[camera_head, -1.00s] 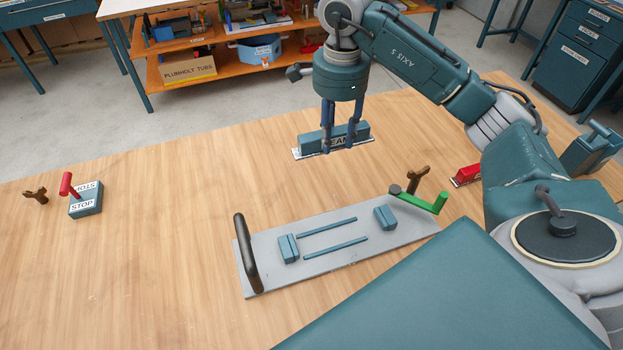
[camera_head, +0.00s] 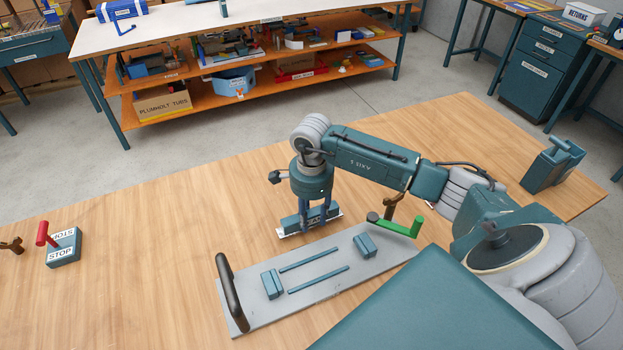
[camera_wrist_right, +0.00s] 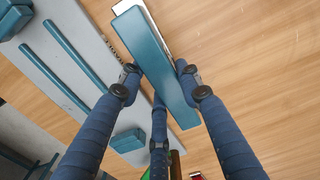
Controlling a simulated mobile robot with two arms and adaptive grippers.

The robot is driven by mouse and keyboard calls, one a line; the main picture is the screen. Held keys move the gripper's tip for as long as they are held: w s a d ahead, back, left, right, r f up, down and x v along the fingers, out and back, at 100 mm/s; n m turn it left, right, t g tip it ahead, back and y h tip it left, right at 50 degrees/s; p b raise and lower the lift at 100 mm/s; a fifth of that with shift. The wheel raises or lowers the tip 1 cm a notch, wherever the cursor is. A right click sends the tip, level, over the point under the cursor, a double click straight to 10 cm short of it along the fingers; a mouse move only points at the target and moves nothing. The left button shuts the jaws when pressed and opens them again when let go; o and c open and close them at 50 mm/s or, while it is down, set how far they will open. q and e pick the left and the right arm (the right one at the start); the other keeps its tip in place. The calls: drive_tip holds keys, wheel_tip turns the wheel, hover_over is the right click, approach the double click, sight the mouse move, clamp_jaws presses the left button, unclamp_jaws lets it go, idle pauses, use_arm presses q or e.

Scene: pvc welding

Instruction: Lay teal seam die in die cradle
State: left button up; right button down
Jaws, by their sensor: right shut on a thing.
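My right gripper (camera_head: 315,222) is shut on the teal seam die (camera_head: 292,222), a long teal block with a white strip along its base. In the right wrist view the die (camera_wrist_right: 152,62) lies between the fingers. It is just beyond the far edge of a grey plate fixture (camera_head: 313,271), which looks like the die cradle. This carries two teal end blocks (camera_head: 272,284) (camera_head: 364,245) and two thin teal rails. In the wrist view the die's lower end is close to the plate; I cannot tell its height. My left gripper is not in view.
A STOP box (camera_head: 63,247) with a red lever stands at the left. A teal container (camera_head: 552,166) is at the far right. The wood between is clear.

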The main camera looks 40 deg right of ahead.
drive_tip(key=shift+f, duration=0.8)
drive_tip(key=shift+w, duration=0.1)
drive_tip(key=shift+f, duration=0.2)
drive_tip(key=c, duration=1.2)
unclamp_jaws()
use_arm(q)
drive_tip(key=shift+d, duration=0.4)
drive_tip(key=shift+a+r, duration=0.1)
use_arm(e)
drive_tip(key=shift+r, duration=0.15)
